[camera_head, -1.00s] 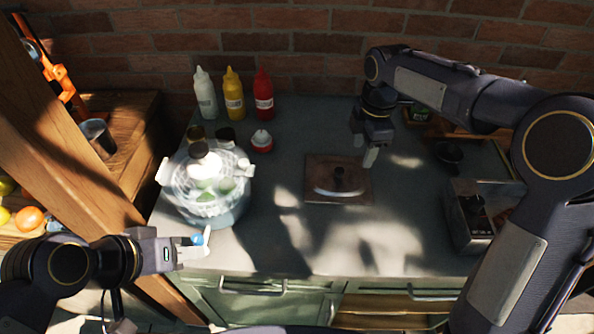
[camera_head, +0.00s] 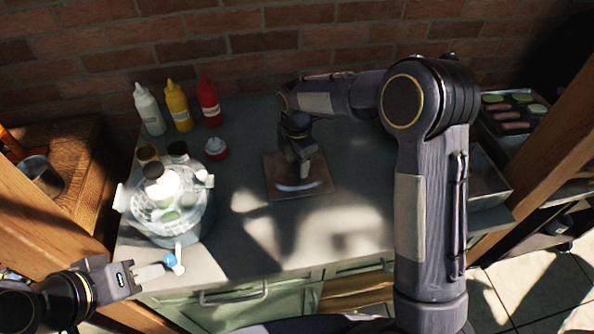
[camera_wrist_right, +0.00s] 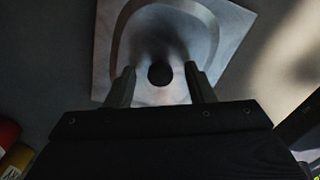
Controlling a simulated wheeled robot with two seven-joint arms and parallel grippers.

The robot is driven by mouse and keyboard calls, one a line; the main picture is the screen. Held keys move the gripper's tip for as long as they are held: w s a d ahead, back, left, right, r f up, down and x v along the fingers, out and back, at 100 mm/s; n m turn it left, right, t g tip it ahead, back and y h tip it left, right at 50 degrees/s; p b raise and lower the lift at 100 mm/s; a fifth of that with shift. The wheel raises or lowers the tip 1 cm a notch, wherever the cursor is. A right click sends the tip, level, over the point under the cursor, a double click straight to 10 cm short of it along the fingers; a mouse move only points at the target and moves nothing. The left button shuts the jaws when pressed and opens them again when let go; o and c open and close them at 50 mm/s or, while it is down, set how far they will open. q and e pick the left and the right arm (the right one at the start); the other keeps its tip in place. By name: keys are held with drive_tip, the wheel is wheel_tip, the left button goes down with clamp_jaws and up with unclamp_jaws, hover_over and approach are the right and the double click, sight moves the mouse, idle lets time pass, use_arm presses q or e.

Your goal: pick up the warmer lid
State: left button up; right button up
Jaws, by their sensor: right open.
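The warmer lid (camera_head: 273,186) is a square, brownish metal plate lying flat on the counter, with a dark round knob at its middle. My right gripper (camera_head: 303,172) is over the lid in the head view and hides the knob. In the right wrist view the lid (camera_wrist_right: 218,25) is under the open fingers of my right gripper (camera_wrist_right: 161,84). The knob (camera_wrist_right: 160,74) shows between the two fingers, with a gap on each side. My left gripper (camera_head: 168,266) is at the counter's front left, beside a small blue ball (camera_head: 170,260); its opening is unclear.
A clear-lidded round pot (camera_head: 168,212) stands on the left of the counter. White (camera_head: 149,115), yellow (camera_head: 178,110) and red (camera_head: 209,105) bottles stand behind it. A small red-and-white jar (camera_head: 216,149) is left of the lid. The counter in front of the lid is clear.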

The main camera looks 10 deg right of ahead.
clamp_jaws()
drive_tip(key=shift+r, duration=0.2)
